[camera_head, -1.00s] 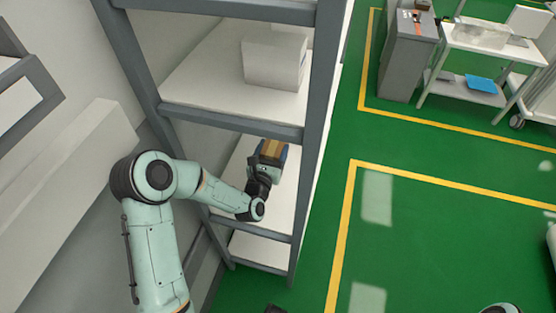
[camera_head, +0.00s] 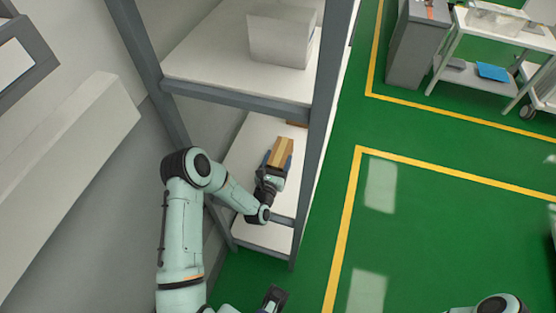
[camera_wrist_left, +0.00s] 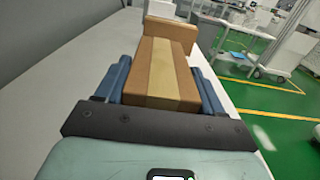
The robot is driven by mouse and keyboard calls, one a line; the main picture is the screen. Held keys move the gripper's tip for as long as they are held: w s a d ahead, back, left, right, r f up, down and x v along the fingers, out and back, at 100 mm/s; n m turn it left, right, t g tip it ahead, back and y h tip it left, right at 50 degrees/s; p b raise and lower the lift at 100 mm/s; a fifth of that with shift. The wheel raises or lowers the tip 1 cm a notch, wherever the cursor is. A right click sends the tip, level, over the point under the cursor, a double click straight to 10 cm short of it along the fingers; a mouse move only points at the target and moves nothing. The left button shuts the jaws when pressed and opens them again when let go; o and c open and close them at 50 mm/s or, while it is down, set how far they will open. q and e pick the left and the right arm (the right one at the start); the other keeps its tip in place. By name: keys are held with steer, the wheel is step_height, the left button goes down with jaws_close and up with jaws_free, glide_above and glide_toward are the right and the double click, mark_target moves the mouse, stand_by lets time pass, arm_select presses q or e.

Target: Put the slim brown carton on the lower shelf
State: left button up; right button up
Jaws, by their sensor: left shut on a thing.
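The slim brown carton (camera_head: 282,151) is in my left gripper (camera_head: 275,164), with a pale stripe along its top. In the left wrist view the carton (camera_wrist_left: 163,75) lies between the two blue fingers, which are shut on it. The gripper is over the lower shelf (camera_head: 244,160), inside the rack. I cannot tell whether the carton touches the shelf. Another brown box (camera_wrist_left: 171,31) stands right behind it in the wrist view. A dark gripper, seemingly my right one (camera_head: 272,299), shows at the bottom edge; its jaws are unclear.
A grey rack post (camera_head: 322,130) stands just right of the carton. The upper shelf's front beam (camera_head: 235,97) crosses above, with a white box (camera_head: 281,37) on that shelf. The lower shelf left of the gripper is bare. Green floor lies to the right.

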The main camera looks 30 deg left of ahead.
arm_select(q)
steer(key=shift+f+b, duration=0.15)
steer(key=shift+b, duration=0.15)
steer(key=o, duration=1.1)
steer(key=shift+r+p, duration=0.35)
steer(key=shift+p, duration=0.05)
steer(key=b+v, duration=0.1)
steer(key=v, duration=1)
steer(key=shift+f, duration=0.2)
steer(key=shift+s+d, duration=0.15)
steer(key=shift+s, duration=0.4)
